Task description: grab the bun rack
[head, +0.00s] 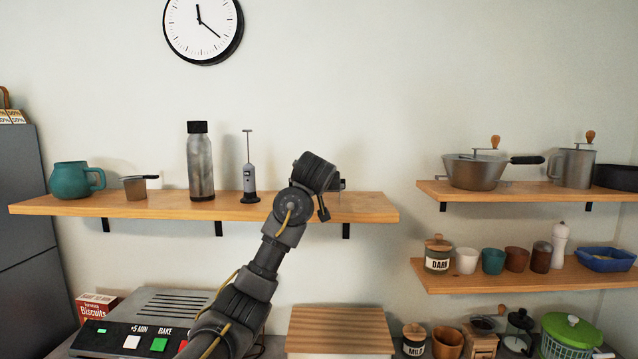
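I cannot clearly identify a bun rack. A small metallic object (338,184) on the long left shelf is mostly hidden behind my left gripper; I cannot tell whether it is the rack. My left arm comes up from the bottom, left of centre, and its gripper (322,208) is in front of the shelf's right part. The wrist hides most of the fingers, so neither their opening nor any contact shows. My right gripper is not in view.
The long shelf (150,207) also holds a teal mug (72,180), a small pan (135,188), a steel bottle (200,165) and a frother (249,180). A wooden-lidded box (340,330) stands below. Two right shelves hold cookware and jars.

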